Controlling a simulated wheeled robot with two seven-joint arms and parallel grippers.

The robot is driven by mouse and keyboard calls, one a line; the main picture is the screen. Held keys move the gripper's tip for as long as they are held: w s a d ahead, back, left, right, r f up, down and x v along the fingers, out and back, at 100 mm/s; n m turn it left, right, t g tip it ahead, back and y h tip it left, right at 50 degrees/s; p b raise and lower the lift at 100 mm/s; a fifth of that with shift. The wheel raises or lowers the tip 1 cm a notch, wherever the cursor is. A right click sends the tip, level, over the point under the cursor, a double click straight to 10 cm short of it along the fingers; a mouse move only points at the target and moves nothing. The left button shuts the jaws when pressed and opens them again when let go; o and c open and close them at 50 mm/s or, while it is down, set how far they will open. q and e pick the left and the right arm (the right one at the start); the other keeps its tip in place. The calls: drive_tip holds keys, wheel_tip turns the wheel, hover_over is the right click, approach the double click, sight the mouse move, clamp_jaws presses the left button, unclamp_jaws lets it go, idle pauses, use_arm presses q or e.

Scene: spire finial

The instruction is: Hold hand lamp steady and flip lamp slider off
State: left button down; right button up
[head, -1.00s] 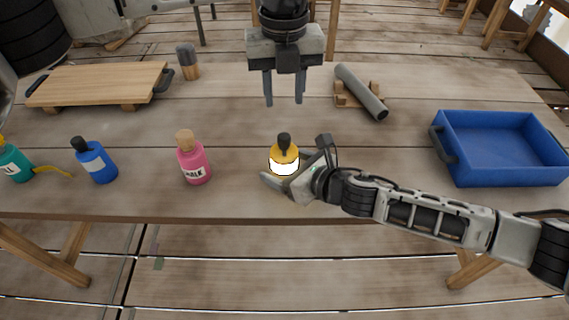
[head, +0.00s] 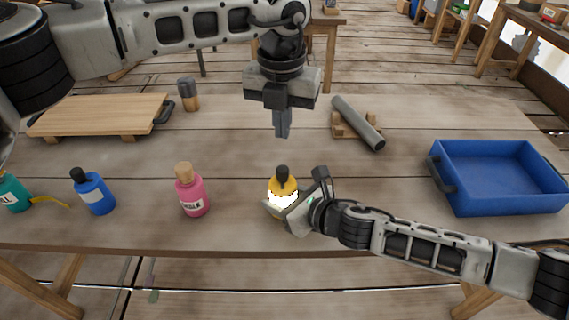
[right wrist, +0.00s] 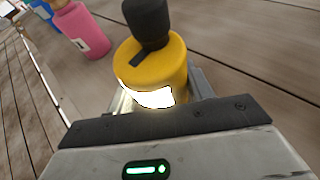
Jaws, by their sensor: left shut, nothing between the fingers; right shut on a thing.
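The hand lamp (head: 283,187) is a yellow body with a black top knob and a bright glowing band. It stands upright near the table's front edge, and it also shows in the right wrist view (right wrist: 156,62). A small dark slider (right wrist: 141,58) lies on its yellow top, beside the knob. My right gripper (head: 283,208) is shut on the lamp's lower body, coming from the right. My left gripper (head: 282,134) is shut and empty, pointing down above the table behind the lamp.
A pink chalk bottle (head: 191,194) stands left of the lamp, with a blue bottle (head: 94,192) and a teal bottle (head: 14,193) further left. Behind are a wooden board (head: 98,115), a dark-topped jar (head: 188,95) and a grey cylinder (head: 357,124) on a wooden cradle. A blue tray (head: 497,180) stands right.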

use_arm(q)
drive_tip(key=m+t, duration=0.1)
drive_tip(key=m, duration=1.1)
drive_tip(key=w+m+t, duration=0.1)
drive_tip(key=m, duration=1.1)
drive_tip(key=w+m+t+h, duration=0.1)
drive_tip(key=m, duration=1)
drive_tip(key=shift+w+d+m, duration=0.15)
drive_tip(key=shift+d+m, duration=0.2)
drive_tip(key=shift+m, duration=0.05)
